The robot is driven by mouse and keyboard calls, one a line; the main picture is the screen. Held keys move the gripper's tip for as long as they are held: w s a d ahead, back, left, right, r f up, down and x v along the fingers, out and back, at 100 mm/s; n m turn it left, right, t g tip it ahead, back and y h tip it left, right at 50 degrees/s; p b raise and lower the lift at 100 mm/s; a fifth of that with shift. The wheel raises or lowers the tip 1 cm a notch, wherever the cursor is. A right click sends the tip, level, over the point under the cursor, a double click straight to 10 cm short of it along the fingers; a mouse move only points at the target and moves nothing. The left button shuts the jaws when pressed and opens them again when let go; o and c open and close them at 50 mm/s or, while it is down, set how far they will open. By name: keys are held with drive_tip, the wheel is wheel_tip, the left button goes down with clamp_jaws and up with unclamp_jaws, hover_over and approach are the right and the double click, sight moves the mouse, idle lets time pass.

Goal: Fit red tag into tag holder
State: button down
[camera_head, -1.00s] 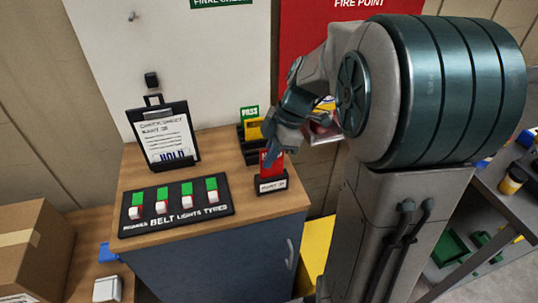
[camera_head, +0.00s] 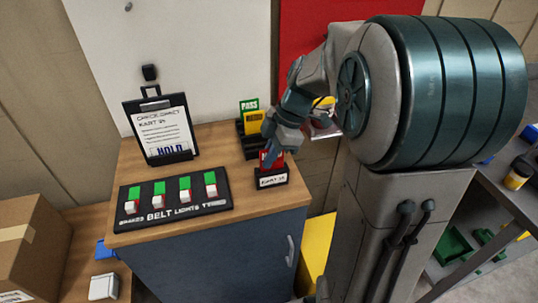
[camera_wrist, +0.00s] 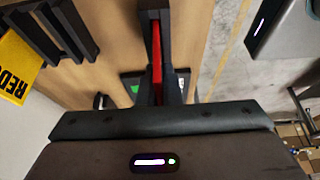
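The red tag (camera_head: 271,160) stands upright at the black tag holder (camera_head: 272,179), which has a white kart label, near the front right of the wooden cabinet top. My gripper (camera_head: 268,150) is just above the holder, with its fingers at the tag and hiding its upper part. In the wrist view my gripper (camera_wrist: 158,88) is shut on the red tag (camera_wrist: 157,62), which shows edge-on as a thin red strip between the dark fingers. The tag's lower edge meets the holder in the head view; how deep it sits I cannot tell.
A black rack (camera_head: 240,137) with green and yellow tags stands behind the holder. A clipboard (camera_head: 160,128) and a switch panel (camera_head: 135,217) with several green-and-white switches are to the left. The wooden top (camera_head: 205,150) is bare between them.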

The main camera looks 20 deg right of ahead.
drive_tip(key=shift+f+b, duration=0.6)
drive_tip(key=shift+f, duration=0.1)
drive_tip(key=c, duration=1.5)
unclamp_jaws()
drive_tip(key=shift+c, duration=0.2)
drive_tip(key=shift+r, duration=0.1)
drive_tip(key=v, duration=1.3)
drive_tip(key=shift+d+r, duration=0.15)
drive_tip(key=shift+r, duration=0.2)
drive_tip(key=s+a+f+m+t+h, duration=0.1)
drive_tip(key=s+a+f+m+h, duration=0.1)
drive_tip(key=s+f+m, duration=0.3)
drive_tip(key=s+a+f+m+t+h, duration=0.1)
drive_tip(key=s+f+m, duration=0.5)
drive_tip(key=m, duration=0.7)
drive_tip(key=s+a+h, duration=0.1)
drive_tip(key=s+a, duration=0.1)
drive_tip(key=shift+s+f+t+h+p, duration=0.3)
drive_tip(key=shift+s+f+t, duration=0.05)
drive_tip(key=shift+t, duration=0.05)
